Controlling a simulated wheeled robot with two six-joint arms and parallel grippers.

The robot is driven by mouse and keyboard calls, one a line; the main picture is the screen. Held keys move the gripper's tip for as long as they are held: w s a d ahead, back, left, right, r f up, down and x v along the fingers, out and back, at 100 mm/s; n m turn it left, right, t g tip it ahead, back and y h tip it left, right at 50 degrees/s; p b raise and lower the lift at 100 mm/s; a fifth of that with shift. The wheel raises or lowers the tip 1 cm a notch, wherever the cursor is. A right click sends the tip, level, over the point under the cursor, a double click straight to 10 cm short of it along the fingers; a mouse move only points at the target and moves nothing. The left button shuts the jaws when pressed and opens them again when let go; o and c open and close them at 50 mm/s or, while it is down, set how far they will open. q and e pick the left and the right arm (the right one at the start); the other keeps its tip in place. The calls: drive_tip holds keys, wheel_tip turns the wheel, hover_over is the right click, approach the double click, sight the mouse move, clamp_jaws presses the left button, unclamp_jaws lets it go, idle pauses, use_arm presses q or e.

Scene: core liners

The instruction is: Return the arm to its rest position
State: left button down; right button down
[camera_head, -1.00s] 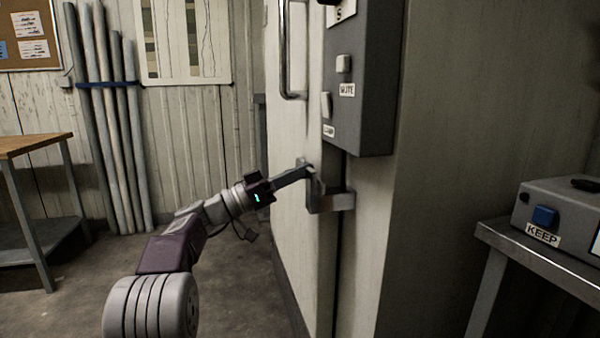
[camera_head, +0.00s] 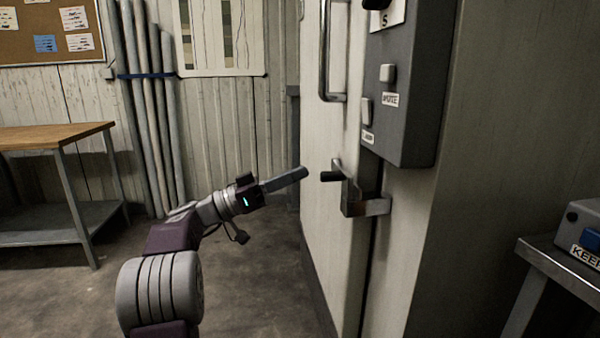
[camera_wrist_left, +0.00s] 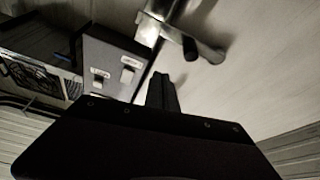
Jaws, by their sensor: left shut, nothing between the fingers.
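My left gripper (camera_head: 304,173) is shut and empty. It points right toward the pale door (camera_head: 325,225), with a small gap between its fingertips and the black-tipped latch handle (camera_head: 331,176). The latch (camera_head: 362,204) is a metal bracket at the door's edge. In the left wrist view the shut fingers (camera_wrist_left: 162,88) show at the centre, and the latch handle (camera_wrist_left: 190,47) is above and to the right, clear of them. My right gripper is in neither view.
A grey control box (camera_head: 412,120) with labelled switches juts out above the latch. A vertical door handle (camera_head: 325,60) is higher up. A wooden-topped bench (camera_head: 60,136) stands at left and a metal table (camera_head: 560,262) at right. Floor between bench and door is clear.

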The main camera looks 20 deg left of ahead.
use_arm(q)
drive_tip(key=d+r+m+g+p, duration=0.1)
drive_tip(key=d+r, duration=0.1)
drive_tip(key=d, duration=0.1)
drive_tip(key=s+d+r+m+g+h+p, duration=0.1)
drive_tip(key=d+r+p, duration=0.1)
drive_tip(key=d, duration=0.2)
drive_tip(key=d+r+g+h+p, duration=0.1)
drive_tip(key=d+r+g+p, duration=0.1)
drive_tip(key=d, duration=0.2)
drive_tip(key=shift+s+m, duration=0.15)
drive_tip(key=shift+m, duration=0.25)
drive_tip(key=s+d+f+n+g+y+p, duration=0.1)
drive_tip(key=s+d+f+g+y+p, duration=0.3)
drive_tip(key=d+f, duration=0.6)
drive_tip(key=s+d+f+n+g+y+p, duration=0.25)
drive_tip(key=s+d+f+g+y, duration=0.2)
drive_tip(key=s+f, duration=0.65)
drive_tip(key=s+a+f+n+y, duration=0.3)
drive_tip(key=s+a+f+y, duration=0.15)
drive_tip(key=a+f, duration=0.35)
drive_tip(key=s+a+f+n+y, duration=0.2)
drive_tip(key=s+a+f+y, duration=0.2)
drive_tip(key=a+f+y, duration=0.35)
wheel_tip(320, 180, up, 37)
drive_tip(key=w+a+n+h+p, duration=0.1)
drive_tip(key=w+n+p, duration=0.1)
drive_tip(key=p, duration=3.6)
drive_tip(key=shift+w, duration=0.2)
